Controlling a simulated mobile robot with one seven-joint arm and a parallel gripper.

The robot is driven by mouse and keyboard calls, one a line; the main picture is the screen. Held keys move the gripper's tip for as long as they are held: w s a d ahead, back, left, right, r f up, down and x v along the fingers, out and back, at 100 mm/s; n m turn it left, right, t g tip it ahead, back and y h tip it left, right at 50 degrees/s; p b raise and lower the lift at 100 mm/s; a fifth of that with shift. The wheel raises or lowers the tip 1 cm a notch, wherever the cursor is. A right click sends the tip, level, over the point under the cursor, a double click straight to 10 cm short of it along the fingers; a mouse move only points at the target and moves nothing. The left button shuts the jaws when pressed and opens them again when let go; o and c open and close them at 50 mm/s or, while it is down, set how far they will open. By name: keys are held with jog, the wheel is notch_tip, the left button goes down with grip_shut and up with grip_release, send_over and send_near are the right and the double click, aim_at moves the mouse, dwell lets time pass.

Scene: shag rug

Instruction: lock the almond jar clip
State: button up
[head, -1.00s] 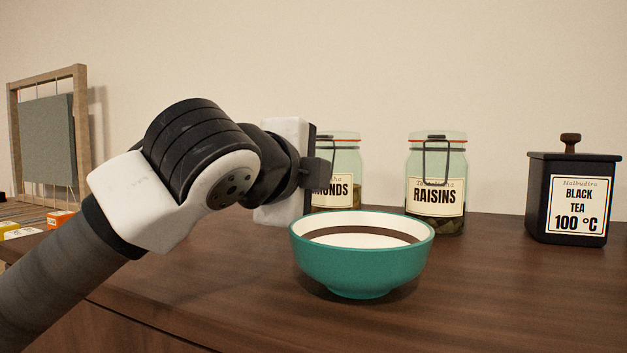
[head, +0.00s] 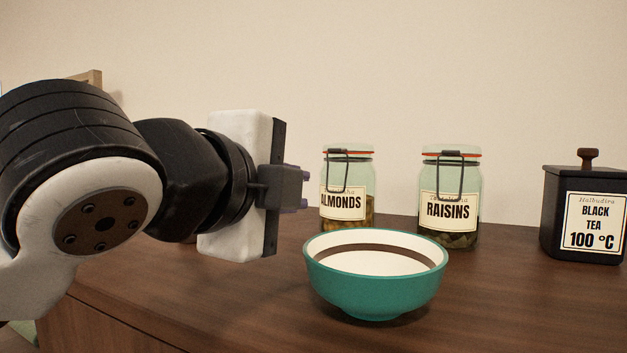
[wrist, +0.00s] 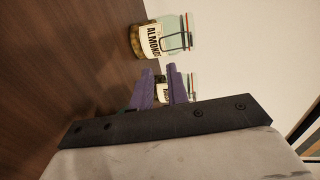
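The almond jar (head: 346,217) stands upright at the back of the counter, with a pale green lid, an orange-red seal and a dark wire clip (head: 337,172) at its front. The lid appears down on the jar. In the wrist view the almond jar (wrist: 152,40) lies sideways in the picture, beyond the fingertips, with its clip (wrist: 180,41) visible. My gripper (head: 303,188) is left of the jar in the head view, apart from it. Its two purple fingers (wrist: 160,70) are apart, with nothing held between them. Whether the clip is latched is too small to tell.
A teal bowl (head: 375,290) stands in front of the jars. The raisin jar (head: 449,225) stands to the right of the almond jar, with a black tea canister (head: 583,215) farther right. The wall is close behind the jars. Bare counter (head: 500,315) lies right of the bowl.

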jog(key=shift+v, duration=1.9)
